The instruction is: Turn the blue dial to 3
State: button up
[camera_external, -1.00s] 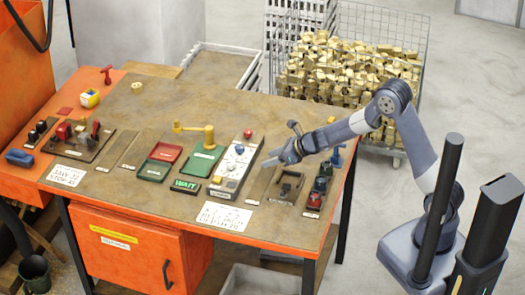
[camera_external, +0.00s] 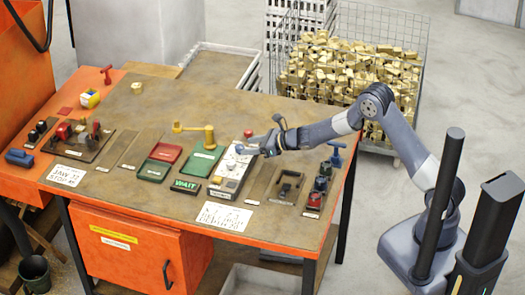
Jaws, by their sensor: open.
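The control panel (camera_external: 220,187) is a long light plate with several small controls, lying on the worktable.
A red knob (camera_external: 248,133) is at the panel's far end. Green (camera_external: 201,161) and red (camera_external: 166,152) trays and a brass lever (camera_external: 209,135) lie to the left. A black handle (camera_external: 289,186) and a row of colored switches (camera_external: 318,186) stand to the right. The table's back is mostly clear.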

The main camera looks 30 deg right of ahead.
jog(key=shift+p+x, duration=0.35)
jog(key=shift+x, duration=1.05)
jog(key=c, duration=1)
